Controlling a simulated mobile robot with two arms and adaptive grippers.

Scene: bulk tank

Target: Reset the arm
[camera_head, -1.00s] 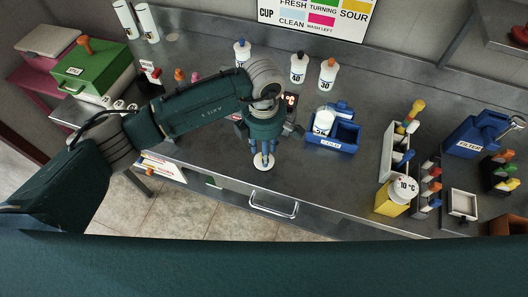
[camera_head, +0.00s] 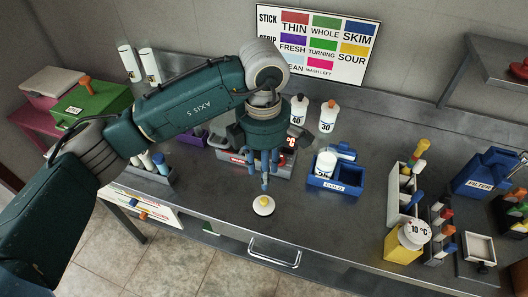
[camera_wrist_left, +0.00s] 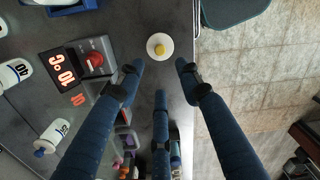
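My left arm reaches in from the left in the head view, and its gripper (camera_head: 265,182) points down above the metal bench (camera_head: 215,215). In the left wrist view the gripper (camera_wrist_left: 162,75) has its blue fingers spread apart with nothing between them. A white disc with a yellow knob (camera_head: 263,205) lies on the bench just below and in front of the fingertips; it also shows beyond the fingertips in the left wrist view (camera_wrist_left: 160,47). My right gripper is not in either view.
A blue COLD bin (camera_head: 335,183) with a bottle in it stands to the right. Bottles marked 40 (camera_head: 299,110) and 30 (camera_head: 328,116) stand behind. A yellow 10 °C container (camera_head: 405,243), racks and a blue FILTER box (camera_head: 487,174) are at the right. The bench front is mostly clear.

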